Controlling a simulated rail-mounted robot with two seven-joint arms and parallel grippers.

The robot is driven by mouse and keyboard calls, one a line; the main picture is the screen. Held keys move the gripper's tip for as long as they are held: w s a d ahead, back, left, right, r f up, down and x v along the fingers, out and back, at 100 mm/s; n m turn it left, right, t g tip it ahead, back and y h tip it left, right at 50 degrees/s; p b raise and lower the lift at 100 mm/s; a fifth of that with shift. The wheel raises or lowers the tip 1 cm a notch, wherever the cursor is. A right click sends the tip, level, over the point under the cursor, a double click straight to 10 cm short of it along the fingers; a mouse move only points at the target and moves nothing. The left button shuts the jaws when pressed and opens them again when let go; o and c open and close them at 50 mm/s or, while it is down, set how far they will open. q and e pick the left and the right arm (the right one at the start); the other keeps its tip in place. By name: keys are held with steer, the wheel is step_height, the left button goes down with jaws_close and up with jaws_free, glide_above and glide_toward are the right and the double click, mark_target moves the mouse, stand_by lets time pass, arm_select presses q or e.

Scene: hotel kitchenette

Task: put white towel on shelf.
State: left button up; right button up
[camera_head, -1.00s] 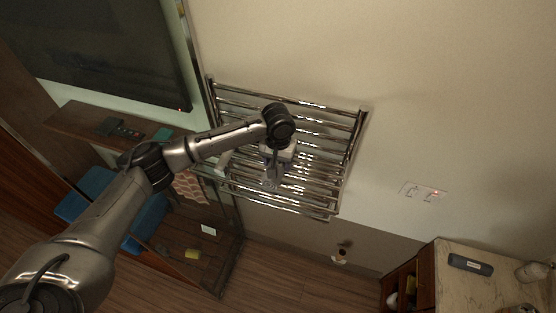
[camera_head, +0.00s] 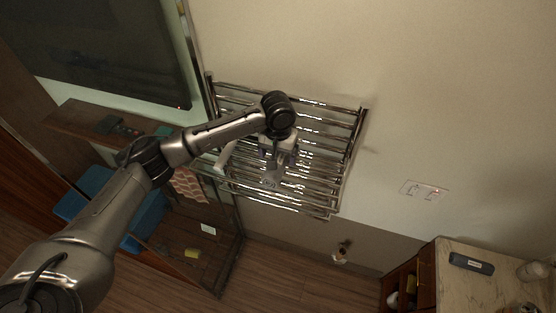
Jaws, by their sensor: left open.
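A chrome rack of parallel bars (camera_head: 330,147), the shelf-like piece here, is fixed to the wall in the middle of the head view. My left gripper (camera_head: 274,170) is in front of its bars, pointing down in the picture, open. A pale grey-white patch shows at its fingertips; I cannot tell whether it is towel or part of the gripper. A narrow white strip (camera_head: 225,157) shows at the rack's left side, apart from the gripper; it may be the white towel, but it is too small to tell. My right gripper is not in view.
A dark screen (camera_head: 110,50) is at upper left. A marble-topped cabinet (camera_head: 480,285) with a dark speaker (camera_head: 471,264) stands at lower right. The wall right of the rack is clear except for switches (camera_head: 424,190).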

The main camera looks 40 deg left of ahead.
mark_target(279, 156)
arm_select(q)
step_height(279, 156, up, 10)
steer(key=b, duration=0.2)
steer(key=shift+f, duration=0.2)
steer(key=shift+d+f, duration=0.1)
